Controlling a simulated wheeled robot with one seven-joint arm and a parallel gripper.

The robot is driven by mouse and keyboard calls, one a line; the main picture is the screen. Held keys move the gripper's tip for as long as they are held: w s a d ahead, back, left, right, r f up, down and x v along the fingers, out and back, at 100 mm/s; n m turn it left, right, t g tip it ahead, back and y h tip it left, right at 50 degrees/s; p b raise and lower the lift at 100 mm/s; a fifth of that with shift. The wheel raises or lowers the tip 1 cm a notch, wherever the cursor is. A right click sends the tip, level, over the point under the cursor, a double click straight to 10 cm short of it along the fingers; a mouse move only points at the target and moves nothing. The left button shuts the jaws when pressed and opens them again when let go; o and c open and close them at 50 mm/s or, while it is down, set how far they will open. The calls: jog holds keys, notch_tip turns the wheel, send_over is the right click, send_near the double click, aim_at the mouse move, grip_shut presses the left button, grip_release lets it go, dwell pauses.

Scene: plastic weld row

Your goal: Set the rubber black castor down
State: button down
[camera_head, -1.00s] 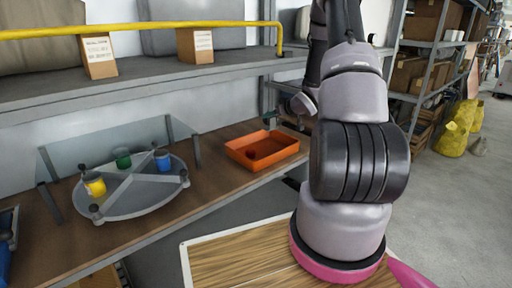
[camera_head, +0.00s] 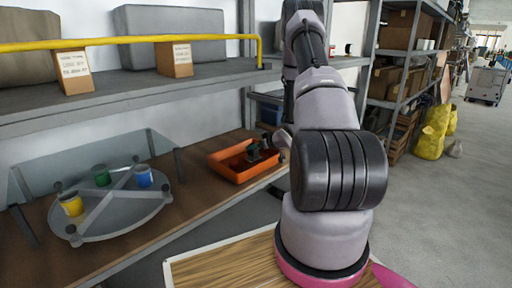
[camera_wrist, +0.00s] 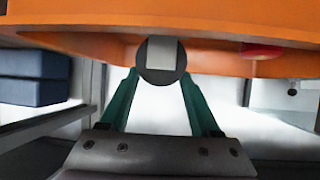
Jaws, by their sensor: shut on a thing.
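The black castor (camera_wrist: 150,74), a dark round piece with a pale grey block on it, sits between the green fingertips of my gripper (camera_wrist: 162,84) in the wrist view. My gripper is shut on it. In the head view my gripper (camera_head: 257,150) is at the orange tray (camera_head: 242,177), over its right part. The castor is too small there to make out clearly. The tray's orange wall fills the top of the wrist view, close to the castor. I cannot tell whether the castor touches the tray.
A red round thing (camera_wrist: 260,52) shows at the tray in the wrist view. A grey divided disc (camera_head: 120,213) with yellow (camera_head: 71,204), green (camera_head: 101,176) and blue (camera_head: 143,177) pots stands left on the brown bench (camera_head: 187,215). A shelf (camera_head: 130,87) overhangs the bench.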

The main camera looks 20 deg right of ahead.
jog(key=shift+c, duration=0.3)
grip_release()
jog(key=shift+f, duration=0.1)
jog(key=shift+s+d+r, duration=0.15)
jog(key=shift+s+r, duration=0.15)
jog(key=v, duration=1.1)
jog(key=shift+s, duration=0.2)
